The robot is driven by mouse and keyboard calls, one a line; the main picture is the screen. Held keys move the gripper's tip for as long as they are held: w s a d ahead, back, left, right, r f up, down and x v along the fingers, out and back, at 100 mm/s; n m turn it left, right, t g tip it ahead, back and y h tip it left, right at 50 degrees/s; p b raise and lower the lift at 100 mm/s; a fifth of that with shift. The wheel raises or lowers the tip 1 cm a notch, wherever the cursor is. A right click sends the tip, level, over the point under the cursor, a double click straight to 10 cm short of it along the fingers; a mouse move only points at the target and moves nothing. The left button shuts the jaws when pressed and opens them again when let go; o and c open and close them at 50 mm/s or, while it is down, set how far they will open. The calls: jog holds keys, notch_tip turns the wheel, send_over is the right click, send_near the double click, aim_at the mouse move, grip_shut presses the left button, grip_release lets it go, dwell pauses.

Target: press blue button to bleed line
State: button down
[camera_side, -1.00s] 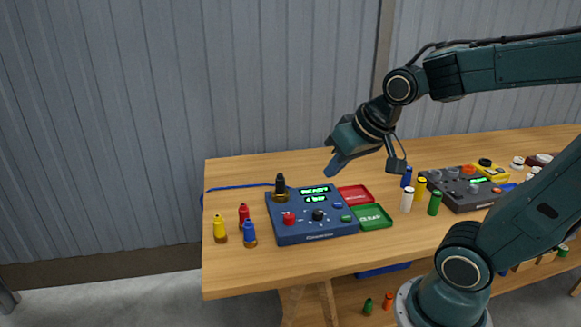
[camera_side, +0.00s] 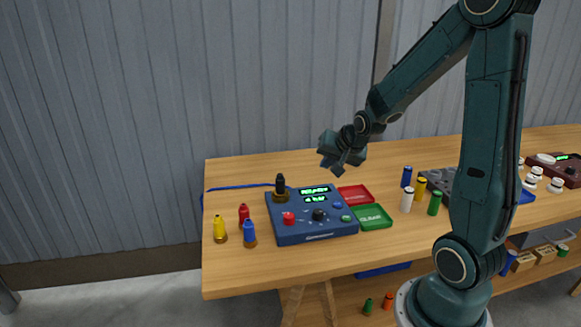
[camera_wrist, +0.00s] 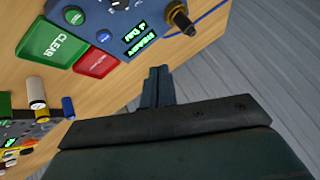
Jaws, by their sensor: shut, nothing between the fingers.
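The blue control box (camera_side: 290,236) stands on the table with a red knob (camera_side: 288,218), a black dial (camera_side: 319,215) and a lit green display (camera_side: 314,193). The small blue button (camera_side: 337,205) is at the box's right side, and it also shows in the wrist view (camera_wrist: 104,36). A green button (camera_side: 346,218) sits close to it. My gripper (camera_side: 341,172) is shut and empty, in the air above the back right of the box, apart from the button. Its closed fingers (camera_wrist: 158,74) point toward the box's display edge in the wrist view.
A red tray (camera_side: 356,195) and a green CLEAR tray (camera_side: 373,217) lie right of the box. Several small bottles stand left, including a yellow one (camera_side: 220,229), and coloured cylinders stand right. A dark valve fitting (camera_side: 280,189) rises at the box's back left corner.

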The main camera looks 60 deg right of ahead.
aim_at(339, 206)
jog(key=s+d+f+m+h, duration=0.1)
jog(key=d+f+m, duration=0.3)
jog(key=d+f, duration=0.2)
jog(key=shift+d+h, duration=0.3)
jog(key=shift+d, duration=0.95)
jog(key=shift+f, duration=0.15)
jog(key=shift+f, duration=4.25)
jog(key=shift+f, duration=0.9)
jog(key=shift+r, duration=0.9)
jog(key=shift+r, duration=0.1)
jog(key=shift+r, duration=2.4)
